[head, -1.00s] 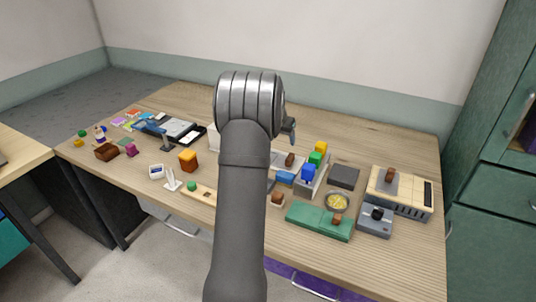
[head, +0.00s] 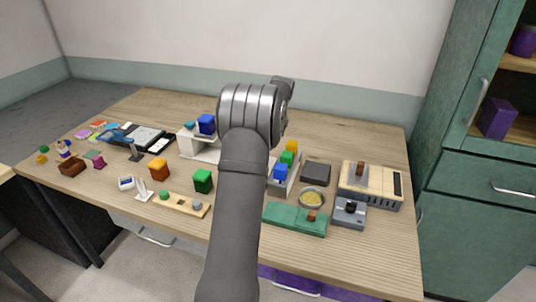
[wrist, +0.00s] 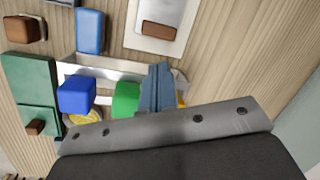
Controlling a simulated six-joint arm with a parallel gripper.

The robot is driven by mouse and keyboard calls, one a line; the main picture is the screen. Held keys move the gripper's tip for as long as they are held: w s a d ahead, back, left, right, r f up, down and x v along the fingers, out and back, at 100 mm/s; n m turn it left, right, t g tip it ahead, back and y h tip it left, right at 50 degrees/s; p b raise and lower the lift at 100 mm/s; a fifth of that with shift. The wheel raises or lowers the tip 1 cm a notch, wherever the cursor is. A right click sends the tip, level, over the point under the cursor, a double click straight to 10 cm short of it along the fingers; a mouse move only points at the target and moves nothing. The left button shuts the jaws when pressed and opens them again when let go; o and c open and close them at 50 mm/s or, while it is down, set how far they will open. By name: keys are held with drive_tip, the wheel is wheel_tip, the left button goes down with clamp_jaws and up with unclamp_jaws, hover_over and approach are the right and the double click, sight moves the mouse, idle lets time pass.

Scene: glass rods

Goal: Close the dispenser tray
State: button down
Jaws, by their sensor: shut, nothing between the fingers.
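A long pale tray (head: 277,190) stands in the middle of the table and holds a blue cube (head: 281,173), a green cube (head: 289,158) and a yellow cube (head: 292,146). I take it as the dispenser tray, but its open or closed state is not clear. The wrist view also shows the tray (wrist: 118,73) with its blue cube (wrist: 77,95) and green cube (wrist: 126,99). My gripper (wrist: 158,70) is shut and empty, its blue-grey fingers overlapping the tray in that view. They hide part of the yellow cube. Contact cannot be told. In the head view my arm hides the fingers.
A white stand (head: 196,142) with a blue cube is behind my arm. A green box (head: 290,219), a yellow-filled bowl (head: 311,198), a dark block (head: 316,173) and a beige device (head: 371,183) crowd the right. A green cube (head: 203,181) stands left of my arm.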

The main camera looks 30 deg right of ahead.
drive_tip(key=f+m+y, duration=0.1)
drive_tip(key=f+m, duration=0.3)
drive_tip(key=f+m+y, duration=0.1)
drive_tip(key=f+m, duration=0.1)
drive_tip(key=f, duration=0.1)
drive_tip(key=shift+w+f+t+y, duration=0.1)
drive_tip(key=shift+w+t+y, duration=0.15)
drive_tip(key=shift+t+y, duration=0.05)
drive_tip(key=shift+a, duration=0.1)
idle(0.4)
drive_tip(key=w+a, duration=0.9)
drive_tip(key=shift+w+a, duration=0.15)
drive_tip(key=shift+w, duration=0.05)
